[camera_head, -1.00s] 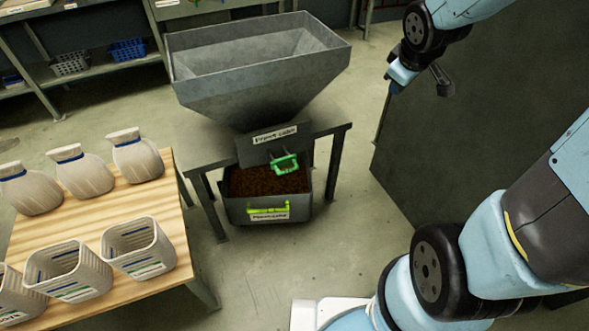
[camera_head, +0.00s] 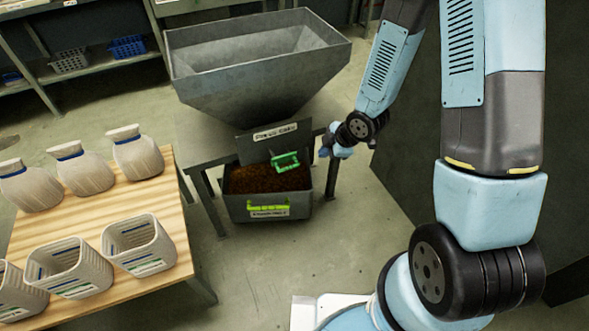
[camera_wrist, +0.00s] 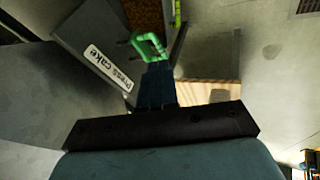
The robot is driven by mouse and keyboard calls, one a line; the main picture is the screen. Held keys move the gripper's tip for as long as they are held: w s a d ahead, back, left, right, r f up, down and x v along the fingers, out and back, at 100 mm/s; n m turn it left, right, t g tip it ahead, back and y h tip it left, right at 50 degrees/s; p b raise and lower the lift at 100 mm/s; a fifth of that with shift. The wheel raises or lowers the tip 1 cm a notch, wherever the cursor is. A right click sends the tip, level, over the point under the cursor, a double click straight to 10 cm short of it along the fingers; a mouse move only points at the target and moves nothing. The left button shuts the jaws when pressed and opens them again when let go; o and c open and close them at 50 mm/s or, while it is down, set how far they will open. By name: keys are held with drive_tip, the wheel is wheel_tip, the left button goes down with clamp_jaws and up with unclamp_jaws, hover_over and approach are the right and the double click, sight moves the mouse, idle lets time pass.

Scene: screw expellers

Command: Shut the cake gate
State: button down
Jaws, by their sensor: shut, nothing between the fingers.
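The cake gate is a dark grey plate (camera_head: 258,147) below the hopper, with a white label and a green handle (camera_head: 285,161) at its lower right. The handle stands out over a grey bin (camera_head: 240,207) of brown crumbly cake. In the wrist view the label (camera_wrist: 106,68) reads "Press cake" and the green handle (camera_wrist: 150,46) is just beyond my fingertips. My gripper (camera_head: 326,150) is to the right of the handle, apart from it in the head view. Its dark blue fingers (camera_wrist: 157,70) are shut and empty. Whether they touch the handle in the wrist view I cannot tell.
The large grey hopper (camera_head: 258,65) stands above the gate on a metal frame (camera_head: 331,178). A wooden table (camera_head: 172,200) with sacks (camera_head: 85,170) and baskets (camera_head: 138,245) is at the left. A dark panel (camera_head: 405,170) is at the right. The floor in front is clear.

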sight(285, 159)
drive_tip(key=w+a+f+n+y, duration=0.1)
drive_tip(key=w+a+f, duration=0.2)
drive_tip(key=a+f, duration=0.6)
drive_tip(key=shift+a+f+n+g, duration=0.3)
drive_tip(key=shift+f+g, duration=0.1)
drive_tip(key=shift+f, duration=1.55)
drive_tip(key=shift+w, duration=0.1)
drive_tip(key=w, duration=0.1)
drive_tip(key=w+a, duration=0.1)
drive_tip(key=w, duration=0.1)
drive_tip(key=w+a, duration=0.1)
drive_tip(key=shift+w+a, duration=0.1)
drive_tip(key=shift+w, duration=0.1)
drive_tip(key=shift+w+a+r, duration=0.1)
drive_tip(key=shift+w+a, duration=0.1)
drive_tip(key=shift+w, duration=0.25)
